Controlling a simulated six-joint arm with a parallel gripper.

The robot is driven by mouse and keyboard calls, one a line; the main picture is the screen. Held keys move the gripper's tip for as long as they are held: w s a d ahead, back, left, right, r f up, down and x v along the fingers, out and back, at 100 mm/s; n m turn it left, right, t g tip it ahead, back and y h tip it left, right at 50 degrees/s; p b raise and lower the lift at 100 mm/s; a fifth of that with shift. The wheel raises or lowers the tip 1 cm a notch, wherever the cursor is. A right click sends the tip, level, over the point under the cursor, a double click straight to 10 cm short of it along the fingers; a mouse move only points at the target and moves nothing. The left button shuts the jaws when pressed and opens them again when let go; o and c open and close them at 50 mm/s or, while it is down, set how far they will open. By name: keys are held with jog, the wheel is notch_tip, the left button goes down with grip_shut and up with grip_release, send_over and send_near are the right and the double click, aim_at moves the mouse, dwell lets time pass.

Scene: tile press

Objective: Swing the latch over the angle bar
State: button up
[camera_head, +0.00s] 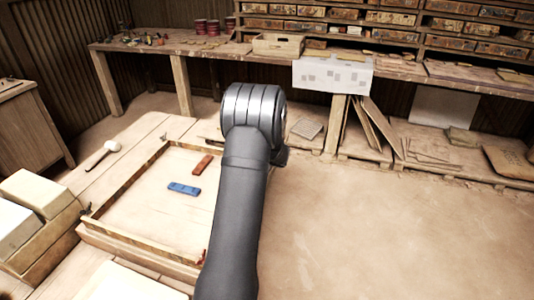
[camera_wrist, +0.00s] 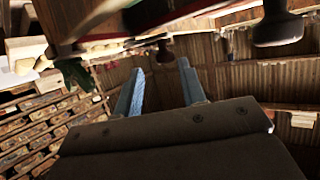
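I cannot make out the latch or the angle bar for certain in either view; my arm covers the right part of the wooden frame (camera_head: 128,237) in the head view. My gripper (camera_wrist: 160,68) shows in the wrist view as two pale blue fingers, spread apart with nothing between them. In the head view it is hidden behind my own arm. A dark knob-like part (camera_wrist: 278,28) hangs at the upper right of the wrist view, apart from the fingers. A dark green part (camera_wrist: 75,71) shows to the left of the fingers.
A red piece (camera_head: 203,165) and a blue piece (camera_head: 184,188) lie inside the frame. A mallet (camera_head: 101,154) lies left of it, and pale blocks (camera_head: 35,192) stand further left. A cluttered workbench (camera_head: 210,47) runs along the back. The floor at right is clear.

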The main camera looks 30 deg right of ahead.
jog(key=v, duration=1.5)
jog(key=shift+o, duration=0.2)
jog(key=shift+s, duration=0.1)
jog(key=w+d+r+m+g+h, duration=0.2)
jog(key=w+d+r+m+h, duration=0.2)
jog(key=w+d+m+h, duration=0.3)
jog(key=w+d+r+m+g+h, duration=0.3)
jog(key=w+d+m+h, duration=0.15)
jog(key=w+m, duration=0.35)
jog(key=w+a+r+m+g+y, duration=0.15)
jog(key=a+m+g, duration=0.3)
jog(key=a, duration=0.75)
jog(key=a+r+m+g+y, duration=0.2)
jog(key=a+m+g, duration=0.25)
jog(key=a, duration=0.75)
jog(key=x, duration=1.7)
jog(key=shift+s+d+f, duration=0.1)
jog(key=shift+s+f, duration=0.1)
jog(key=shift+s, duration=0.05)
